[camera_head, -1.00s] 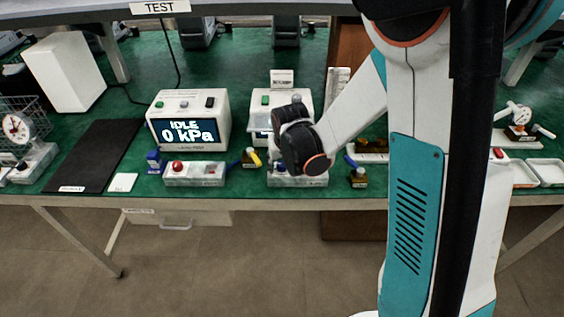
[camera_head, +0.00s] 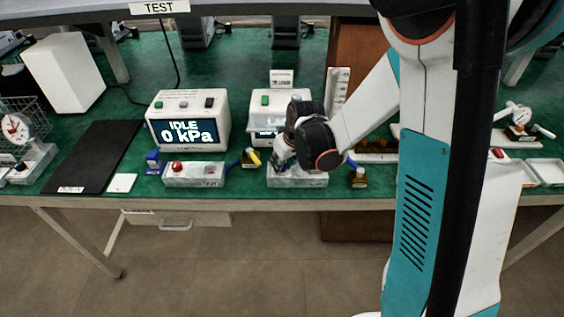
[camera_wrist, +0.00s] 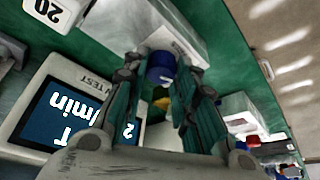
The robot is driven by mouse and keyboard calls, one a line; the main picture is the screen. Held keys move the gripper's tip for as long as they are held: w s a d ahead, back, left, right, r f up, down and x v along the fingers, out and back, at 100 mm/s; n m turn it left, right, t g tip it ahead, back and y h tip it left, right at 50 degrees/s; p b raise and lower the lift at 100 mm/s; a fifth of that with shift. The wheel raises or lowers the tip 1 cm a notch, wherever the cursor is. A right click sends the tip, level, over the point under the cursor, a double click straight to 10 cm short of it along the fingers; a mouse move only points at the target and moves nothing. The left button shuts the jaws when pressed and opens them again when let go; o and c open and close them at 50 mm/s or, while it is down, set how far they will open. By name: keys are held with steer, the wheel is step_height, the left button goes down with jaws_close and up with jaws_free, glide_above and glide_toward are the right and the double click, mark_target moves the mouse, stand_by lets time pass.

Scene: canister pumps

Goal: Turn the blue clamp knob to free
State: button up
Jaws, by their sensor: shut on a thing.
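The blue clamp knob (camera_wrist: 161,66) shows in the wrist view, at the end of a pale fixture block (camera_wrist: 166,28). The fingers of my gripper (camera_wrist: 160,82) are around the knob, one on each side, and shut on it. In the head view my gripper (camera_head: 284,156) is low over the pale fixture block (camera_head: 297,178) in front of the second tester. My wrist and fingers hide the knob there, and I cannot read its turn position.
The left tester (camera_head: 188,120) reads IDLE 0 kPa. A small yellow-and-dark part (camera_head: 251,158) stands just left of my gripper. The black mat (camera_head: 94,156) is bare.

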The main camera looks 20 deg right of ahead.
steer(key=o, duration=1.1)
steer(key=shift+c, duration=0.2)
steer(key=shift+r, duration=0.1)
steer(key=v, duration=1.2)
steer(key=shift+s, duration=0.1)
